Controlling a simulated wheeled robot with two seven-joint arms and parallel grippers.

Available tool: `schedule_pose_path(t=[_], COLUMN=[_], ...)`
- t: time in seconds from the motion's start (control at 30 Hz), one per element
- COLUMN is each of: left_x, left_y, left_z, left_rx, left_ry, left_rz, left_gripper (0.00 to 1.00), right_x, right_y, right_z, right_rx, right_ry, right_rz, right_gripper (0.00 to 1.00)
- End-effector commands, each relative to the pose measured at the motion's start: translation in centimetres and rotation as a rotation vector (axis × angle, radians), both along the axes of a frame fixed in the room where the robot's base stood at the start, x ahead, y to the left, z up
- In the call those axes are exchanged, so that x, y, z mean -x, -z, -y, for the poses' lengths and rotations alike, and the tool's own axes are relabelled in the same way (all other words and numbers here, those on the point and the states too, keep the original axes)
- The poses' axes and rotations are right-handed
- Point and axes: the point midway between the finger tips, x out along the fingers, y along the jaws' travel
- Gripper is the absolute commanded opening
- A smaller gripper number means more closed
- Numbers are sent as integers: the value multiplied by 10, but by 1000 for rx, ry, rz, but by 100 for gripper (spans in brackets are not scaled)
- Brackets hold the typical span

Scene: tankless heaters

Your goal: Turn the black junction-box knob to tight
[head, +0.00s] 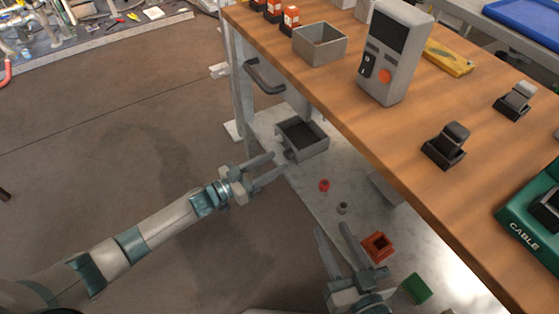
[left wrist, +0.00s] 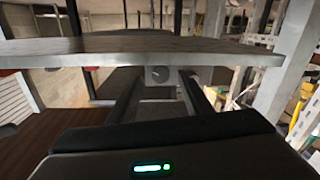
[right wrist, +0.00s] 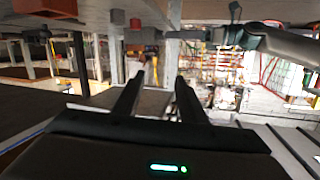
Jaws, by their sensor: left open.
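A small grey open-topped box (head: 303,138) with a dark inside sits on the lower shelf, under the workbench edge. A small dark knob (head: 290,155) shows on its near left side. In the left wrist view the box face (left wrist: 159,84) with a round dark knob (left wrist: 159,74) is centred ahead, between the fingers. My left gripper (head: 279,165) is open and empty, its fingertips close to the knob. I cannot tell whether they touch it. My right gripper (head: 332,229) is open and empty, beside the red-brown open box (head: 377,246).
The wooden workbench (head: 330,85) overhangs the shelf (head: 330,205). It bears a grey meter (head: 394,52), a grey bin (head: 320,43) and black switches (head: 445,146). Small red (head: 324,185) and grey (head: 343,208) pieces and a green block (head: 417,288) lie low. Floor at left is clear.

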Motion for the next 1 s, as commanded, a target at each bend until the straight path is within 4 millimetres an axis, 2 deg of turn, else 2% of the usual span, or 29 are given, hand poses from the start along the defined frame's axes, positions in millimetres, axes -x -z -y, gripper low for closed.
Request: schedule_pose_path(t=[0.1,0.3,0.63,0.8,1.0], left_x=[-10,-18,-19,-19,-18], left_y=[1,0,0,0,0], left_z=[12,21,22,22,22], left_rx=[1,1,1,1,-8], left_ry=[0,-1,-1,-1,-1], left_rz=[0,-1,-1,-1,10], left_gripper=[45,45,45,5,4], right_x=[-1,-1,-1,-1,-1], right_y=[-6,-13,-14,-14,-15], right_z=[-2,-3,-3,-3,-3], right_rx=[-11,-20,-22,-22,-22], right_ry=[0,1,2,2,2], right_rz=[38,71,76,76,74], right_gripper=[38,38,38,38,38])
